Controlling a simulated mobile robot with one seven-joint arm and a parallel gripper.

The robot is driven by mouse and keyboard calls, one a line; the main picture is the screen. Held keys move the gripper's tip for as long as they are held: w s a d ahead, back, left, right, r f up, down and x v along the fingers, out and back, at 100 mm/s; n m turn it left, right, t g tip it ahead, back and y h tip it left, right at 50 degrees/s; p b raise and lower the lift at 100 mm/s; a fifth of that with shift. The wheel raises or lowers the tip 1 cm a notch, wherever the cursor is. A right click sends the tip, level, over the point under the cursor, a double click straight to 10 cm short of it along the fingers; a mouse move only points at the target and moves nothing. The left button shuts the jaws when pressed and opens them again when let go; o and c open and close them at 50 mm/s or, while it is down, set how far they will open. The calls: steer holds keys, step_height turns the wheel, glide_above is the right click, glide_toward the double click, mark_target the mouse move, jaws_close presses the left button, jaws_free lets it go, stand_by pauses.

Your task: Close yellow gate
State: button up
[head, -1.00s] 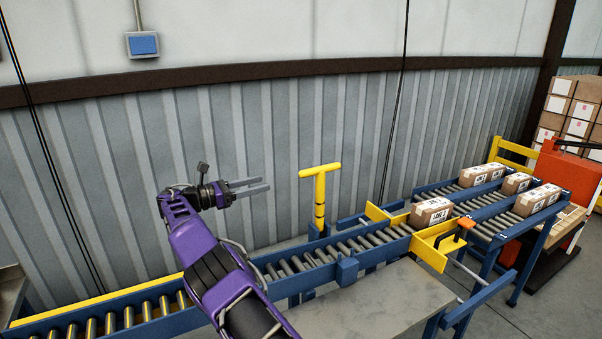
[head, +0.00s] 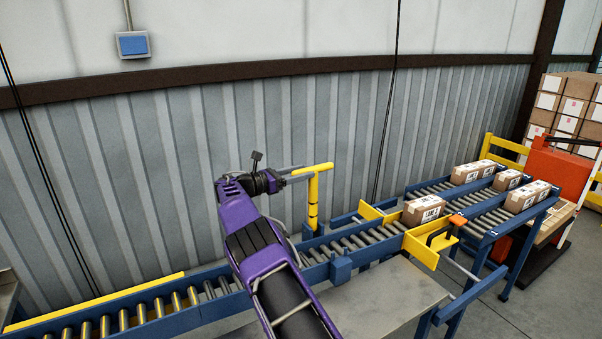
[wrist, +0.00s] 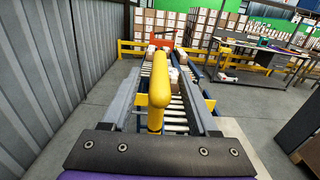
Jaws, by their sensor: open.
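A yellow T-shaped handle (head: 313,195) stands upright at the far side of the blue roller conveyor (head: 341,262). Yellow plates (head: 421,250) flank the conveyor farther right; I cannot tell which yellow part is the gate itself. My gripper (head: 297,172) is open at the handle's crossbar, at about its height. In the wrist view the yellow crossbar (wrist: 159,80) lies between my two grey fingers, with a gap on each side and no clear grip. The fingers partly overlap the handle's top in the head view.
A carton (head: 424,211) sits on the rollers between the yellow plates, with several more cartons (head: 527,197) behind it. An orange-topped clamp (head: 457,220) stands by the near plate. A corrugated wall (head: 150,160) runs close behind the conveyor.

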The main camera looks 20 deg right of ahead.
jaws_close()
stand_by(0.3)
stand_by(1.2)
